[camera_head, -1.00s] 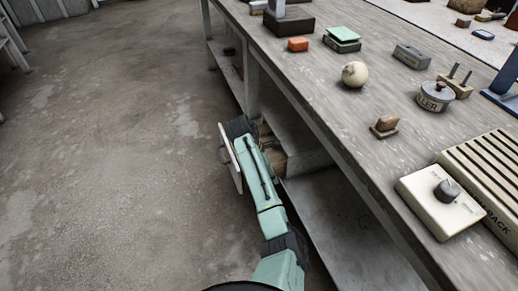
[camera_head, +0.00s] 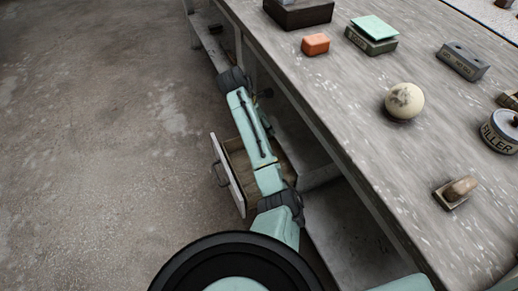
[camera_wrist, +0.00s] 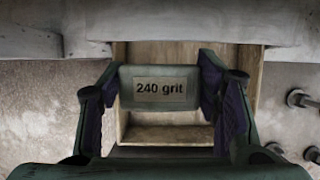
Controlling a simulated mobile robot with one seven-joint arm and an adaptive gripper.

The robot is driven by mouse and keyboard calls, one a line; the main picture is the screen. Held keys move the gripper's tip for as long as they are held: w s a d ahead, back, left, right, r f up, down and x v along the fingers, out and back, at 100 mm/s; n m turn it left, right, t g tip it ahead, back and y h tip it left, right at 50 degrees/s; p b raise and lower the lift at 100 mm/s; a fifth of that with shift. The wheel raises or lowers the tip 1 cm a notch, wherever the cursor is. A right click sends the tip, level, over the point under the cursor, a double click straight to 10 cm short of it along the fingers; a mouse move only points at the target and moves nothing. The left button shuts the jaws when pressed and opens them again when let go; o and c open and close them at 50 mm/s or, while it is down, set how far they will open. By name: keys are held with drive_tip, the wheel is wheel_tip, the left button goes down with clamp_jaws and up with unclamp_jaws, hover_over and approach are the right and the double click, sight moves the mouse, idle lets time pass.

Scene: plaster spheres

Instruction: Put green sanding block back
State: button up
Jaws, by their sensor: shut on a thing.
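My gripper (camera_wrist: 160,88) is shut on a grey-green block, the green sanding block (camera_wrist: 188,74), with a "240 grit" label facing the wrist camera. In the wrist view the block is over an open wooden drawer (camera_wrist: 253,80), and I cannot tell its height above the drawer's floor. In the head view the drawer (camera_head: 225,176) stands pulled out from under the bench, white front outward. My arm passes over it and hides part of it. The held block cannot be made out in the head view.
The workbench (camera_head: 330,90) runs along the right. It carries an orange block (camera_head: 315,44), a labelled box with a mint top (camera_head: 372,40), a grey block (camera_head: 462,61), a plaster sphere (camera_head: 404,101), a filler tin (camera_head: 501,132) and a wooden-handled piece (camera_head: 457,191). The floor at left is clear.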

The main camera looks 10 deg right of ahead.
wheel_tip(320, 180, down, 18)
drive_tip(key=shift+s+r, duration=0.1)
drive_tip(key=shift+r, duration=0.1)
drive_tip(key=shift+f, duration=0.1)
drive_tip(key=o, duration=1.3)
drive_tip(key=shift+c, duration=0.2)
drive_tip(key=v, duration=1.2)
